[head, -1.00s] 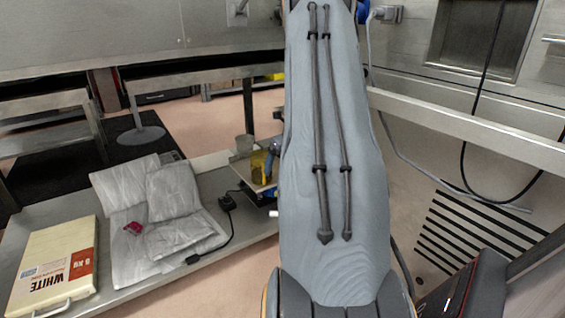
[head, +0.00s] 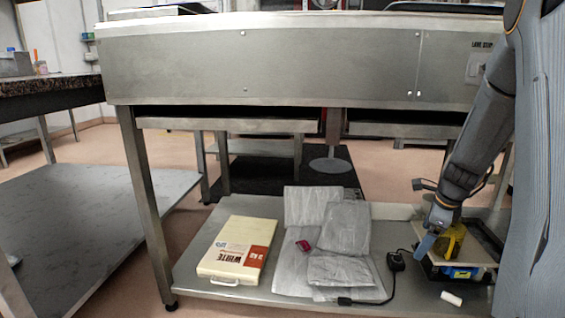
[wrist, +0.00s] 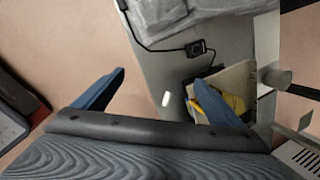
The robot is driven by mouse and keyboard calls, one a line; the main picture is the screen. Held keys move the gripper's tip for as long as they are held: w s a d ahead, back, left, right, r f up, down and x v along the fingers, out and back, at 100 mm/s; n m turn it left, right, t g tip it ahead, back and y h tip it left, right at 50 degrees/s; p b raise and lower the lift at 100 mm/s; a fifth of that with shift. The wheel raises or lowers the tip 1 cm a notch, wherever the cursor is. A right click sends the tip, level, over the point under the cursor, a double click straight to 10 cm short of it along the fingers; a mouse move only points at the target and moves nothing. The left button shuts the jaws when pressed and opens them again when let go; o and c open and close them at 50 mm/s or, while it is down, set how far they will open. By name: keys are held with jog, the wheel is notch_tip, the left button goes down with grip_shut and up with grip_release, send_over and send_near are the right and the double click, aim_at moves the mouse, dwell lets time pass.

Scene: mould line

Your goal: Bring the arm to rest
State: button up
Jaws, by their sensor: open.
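My gripper (wrist: 162,100) is open and empty in the wrist view, its two blue fingers spread wide above the edge of the steel lower shelf. In the head view my arm hangs at the right, with the gripper (head: 428,238) low over the right part of the shelf (head: 205,292). From the head it appears in front of a yellow object (head: 453,240) on a board; whether it touches anything there I cannot tell.
On the shelf are a cream and red WHITE box (head: 238,250), grey wrapped packets (head: 345,228), a small red item (head: 303,245), a black cable box (head: 396,261) and a small white cylinder (head: 451,298). A steel table body (head: 260,62) overhangs the shelf.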

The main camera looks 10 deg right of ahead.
jog(key=s+a+r+n, duration=0.1)
jog(key=s+a+n, duration=0.5)
jog(key=a+n, duration=0.35)
jog(key=s+a+r+n+g, duration=0.1)
jog(key=s+a+r+n, duration=0.1)
jog(key=s+a+n, duration=0.7)
jog(key=s+a+r+n, duration=0.1)
jog(key=s+a+n, duration=0.2)
jog(key=a+n, duration=0.7)
jog(key=s+a+r+n+g+y+p, duration=0.1)
jog(key=s+a+r, duration=0.35)
jog(key=a, duration=0.25)
jog(key=s+a+r+n+g+p, duration=0.1)
jog(key=s+a+r+n, duration=0.15)
jog(key=s+a, duration=0.45)
jog(key=s+a+r+n+g+y+p, duration=0.1)
jog(key=s+a+r, duration=0.35)
jog(key=a, duration=0.35)
jog(key=d+r+m+h+p, duration=0.1)
jog(key=d+r+m+p, duration=0.2)
jog(key=d+r+p, duration=0.7)
jog(key=d+r+m+p, duration=0.4)
jog(key=d+r+p, duration=0.6)
jog(key=r+p, duration=0.7)
jog(key=p, duration=1)
jog(key=shift+d+r+h, duration=0.3)
jog(key=shift+h, duration=0.1)
